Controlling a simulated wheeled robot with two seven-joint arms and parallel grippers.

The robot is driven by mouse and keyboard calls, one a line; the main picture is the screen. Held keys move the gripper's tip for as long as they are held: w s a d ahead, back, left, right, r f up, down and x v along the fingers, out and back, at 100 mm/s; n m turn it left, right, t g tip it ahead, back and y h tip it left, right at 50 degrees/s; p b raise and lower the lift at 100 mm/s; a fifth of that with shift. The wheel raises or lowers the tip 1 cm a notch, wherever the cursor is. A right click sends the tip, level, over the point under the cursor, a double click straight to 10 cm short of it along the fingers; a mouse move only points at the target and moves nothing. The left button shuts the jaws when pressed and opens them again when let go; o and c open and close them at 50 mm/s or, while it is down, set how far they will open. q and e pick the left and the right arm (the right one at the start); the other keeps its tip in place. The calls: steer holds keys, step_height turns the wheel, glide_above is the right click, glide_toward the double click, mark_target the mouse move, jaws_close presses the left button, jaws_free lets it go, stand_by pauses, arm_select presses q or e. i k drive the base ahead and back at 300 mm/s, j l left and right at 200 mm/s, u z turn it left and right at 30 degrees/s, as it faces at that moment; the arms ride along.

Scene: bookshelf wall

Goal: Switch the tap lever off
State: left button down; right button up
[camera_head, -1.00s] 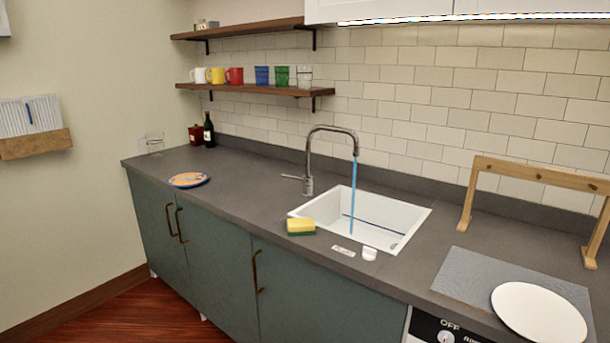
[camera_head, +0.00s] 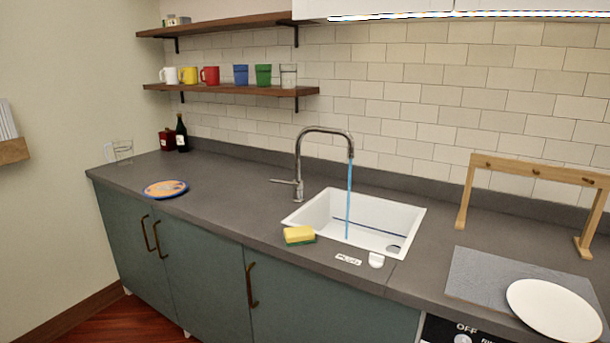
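The chrome tap (camera_head: 299,160) stands behind the sink's left part, with its spout arched over the basin. Its lever (camera_head: 282,182) sticks out to the left from the base of the tap. A blue stream of water (camera_head: 348,205) runs from the spout down into the white sink (camera_head: 407,222). Neither of my grippers shows in the head view.
A yellow and green sponge (camera_head: 299,235) lies at the sink's front left edge. A plate (camera_head: 166,189) lies on the left counter. A wooden rack (camera_head: 540,171), grey mat (camera_head: 478,274) and white plate (camera_head: 553,309) are at the right.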

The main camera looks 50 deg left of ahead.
mark_target(299, 186)
steer(key=k+j+z, duration=0.1)
steer(key=j, duration=0.3)
steer(key=k+j, duration=0.15)
steer(key=j, duration=0.3)
steer(key=k+j+z, duration=0.15)
steer(key=j, duration=0.25)
steer(key=k+j, duration=0.1)
steer(key=j, duration=0.3)
steer(key=k+j+z, duration=0.15)
steer(key=j, duration=0.25)
steer(key=k+j, duration=0.2)
steer(key=j, duration=0.2)
steer(key=i+z, duration=0.05)
